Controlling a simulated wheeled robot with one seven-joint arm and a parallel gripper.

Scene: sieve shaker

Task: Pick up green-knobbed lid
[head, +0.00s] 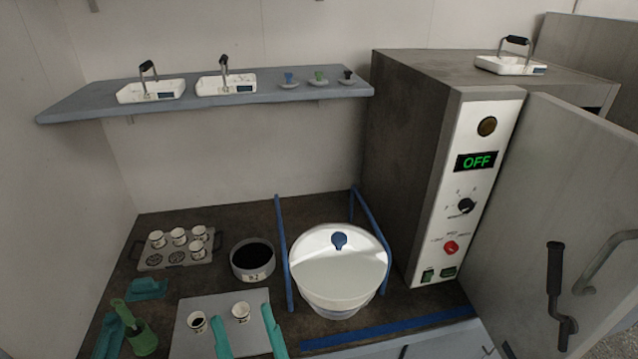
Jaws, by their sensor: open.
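The green-knobbed lid (318,79) is a small grey disc with a green knob. It rests on the wall shelf, between a blue-knobbed lid (289,80) on its left and a black-knobbed lid (347,78) on its right. Nothing covers it. My gripper (242,314) shows as two teal fingers at the bottom edge, spread apart with no lid between them. It is over the grey plate area, low and well in front of the shelf and the lid.
The grey shelf (210,104) also carries two white scales with dark handles. Below stand a large white bowl (340,288) between blue rails, a black-filled round pan (253,260) and a cup rack (175,261). A tall cabinet (415,140) with an open door stands right.

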